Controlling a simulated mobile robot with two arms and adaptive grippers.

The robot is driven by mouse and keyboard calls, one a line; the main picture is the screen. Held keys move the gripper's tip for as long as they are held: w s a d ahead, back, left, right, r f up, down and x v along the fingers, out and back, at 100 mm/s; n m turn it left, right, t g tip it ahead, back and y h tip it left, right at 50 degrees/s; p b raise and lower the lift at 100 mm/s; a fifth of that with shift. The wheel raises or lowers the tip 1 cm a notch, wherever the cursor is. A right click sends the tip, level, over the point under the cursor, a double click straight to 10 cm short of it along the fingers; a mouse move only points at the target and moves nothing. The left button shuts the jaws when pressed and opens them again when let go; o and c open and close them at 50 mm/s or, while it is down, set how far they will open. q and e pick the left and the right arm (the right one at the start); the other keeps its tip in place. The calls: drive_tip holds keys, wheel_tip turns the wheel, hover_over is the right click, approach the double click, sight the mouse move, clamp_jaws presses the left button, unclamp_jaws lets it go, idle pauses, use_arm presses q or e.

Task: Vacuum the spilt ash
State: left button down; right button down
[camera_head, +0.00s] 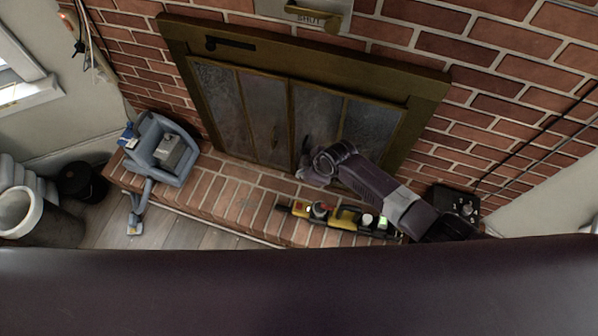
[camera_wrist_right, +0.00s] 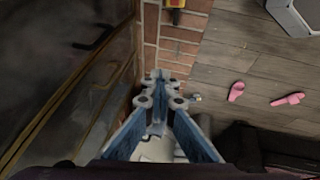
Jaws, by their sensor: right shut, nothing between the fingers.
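My right gripper (camera_head: 307,168) is in front of the fireplace doors (camera_head: 265,112), low near the hearth. In the right wrist view its blue fingers (camera_wrist_right: 161,78) are together with nothing between them. The glass doors look closed, and their glass is smudged grey. A blue-grey device with a hose (camera_head: 172,152), perhaps the vacuum, stands on the left end of the brick hearth (camera_head: 230,191), away from my gripper. Its hose leads down to a nozzle (camera_head: 135,226) on the floor. I cannot make out any spilt ash. My left gripper is out of view.
A black box (camera_head: 456,202) stands to the right. A black bin (camera_head: 80,181) and a grey bucket (camera_head: 33,230) stand left. Pink slippers (camera_wrist_right: 236,91) lie on open wooden floor (camera_wrist_right: 245,60).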

wheel_tip(320, 180, up, 6)
drive_tip(key=d+p, duration=0.2)
drive_tip(key=p, duration=0.4)
drive_tip(key=shift+s+r, duration=0.2)
drive_tip(key=shift+s, duration=0.1)
idle(1.5)
drive_tip(key=shift+d+r+p, duration=0.1)
drive_tip(key=shift+p, duration=0.2)
drive_tip(key=shift+s, duration=0.1)
idle(0.3)
